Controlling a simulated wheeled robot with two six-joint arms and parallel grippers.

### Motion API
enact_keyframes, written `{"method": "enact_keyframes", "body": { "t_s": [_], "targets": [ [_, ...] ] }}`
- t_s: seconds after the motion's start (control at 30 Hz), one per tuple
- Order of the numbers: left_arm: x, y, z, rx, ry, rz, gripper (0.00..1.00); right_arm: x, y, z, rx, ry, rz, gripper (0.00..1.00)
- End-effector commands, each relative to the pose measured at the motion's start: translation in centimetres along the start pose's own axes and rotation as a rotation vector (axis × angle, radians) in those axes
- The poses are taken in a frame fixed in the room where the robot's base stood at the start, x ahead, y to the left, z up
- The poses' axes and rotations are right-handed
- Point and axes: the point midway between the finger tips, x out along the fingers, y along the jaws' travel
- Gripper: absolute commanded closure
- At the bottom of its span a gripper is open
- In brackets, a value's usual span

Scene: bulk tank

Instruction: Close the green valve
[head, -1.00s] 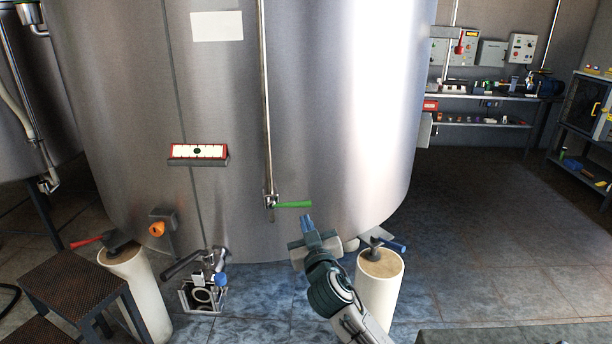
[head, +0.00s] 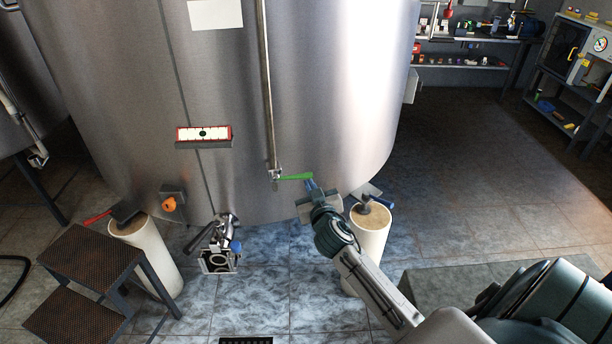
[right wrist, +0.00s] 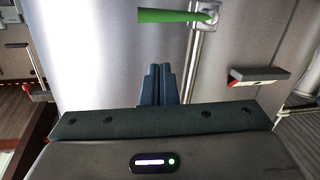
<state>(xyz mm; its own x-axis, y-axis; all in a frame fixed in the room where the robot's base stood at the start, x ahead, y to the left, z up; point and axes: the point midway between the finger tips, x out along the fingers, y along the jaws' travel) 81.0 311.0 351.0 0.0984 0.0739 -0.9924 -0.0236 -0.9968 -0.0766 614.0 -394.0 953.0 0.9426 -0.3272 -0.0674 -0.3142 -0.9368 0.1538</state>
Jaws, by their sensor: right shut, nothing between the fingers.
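The green valve handle (head: 296,177) sticks out level to the right from its fitting at the foot of a thin vertical pipe on the steel tank (head: 330,90). In the right wrist view the green handle (right wrist: 172,16) lies level near the top, ahead of the fingers. My right gripper (head: 311,185) is shut and empty, its blue fingertips just below the handle's free end in the head view. In the right wrist view the shut fingers (right wrist: 160,82) point at the tank wall, with a gap below the handle. My left gripper is not in view.
A pillar with a blue-handled valve (head: 376,200) stands right of my gripper. A pillar with a red handle (head: 97,217), an orange knob (head: 169,204) and a metal outlet fitting (head: 222,240) are to the left. Dark steps (head: 92,250) stand at lower left.

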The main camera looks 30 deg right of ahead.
Motion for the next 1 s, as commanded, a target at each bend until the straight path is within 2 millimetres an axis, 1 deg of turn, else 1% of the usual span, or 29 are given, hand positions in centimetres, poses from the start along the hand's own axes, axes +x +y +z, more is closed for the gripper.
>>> {"method": "enact_keyframes", "body": {
  "t_s": [0.03,0.2,0.23,0.3,0.4,0.6,1.0],
  "targets": [
    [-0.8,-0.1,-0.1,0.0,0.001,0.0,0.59,1.2,0.1,-0.5,0.0,0.001,0.001,1.0],
    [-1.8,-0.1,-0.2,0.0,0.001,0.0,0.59,4.6,0.1,-0.4,0.0,0.0,0.001,1.0],
    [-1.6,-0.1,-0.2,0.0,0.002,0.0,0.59,4.9,0.0,0.3,-0.002,-0.003,0.001,1.0],
    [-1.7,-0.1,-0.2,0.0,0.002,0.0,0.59,5.6,0.0,1.1,-0.001,-0.002,0.0,1.0],
    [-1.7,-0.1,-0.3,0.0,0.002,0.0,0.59,6.4,0.0,2.0,0.0,-0.001,0.0,1.0],
    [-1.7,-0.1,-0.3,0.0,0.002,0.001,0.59,7.1,0.0,2.7,0.0,0.0,0.0,1.0],
    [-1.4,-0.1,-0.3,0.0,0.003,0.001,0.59,7.2,0.0,3.0,0.003,0.001,-0.001,1.0]
  ]
}}
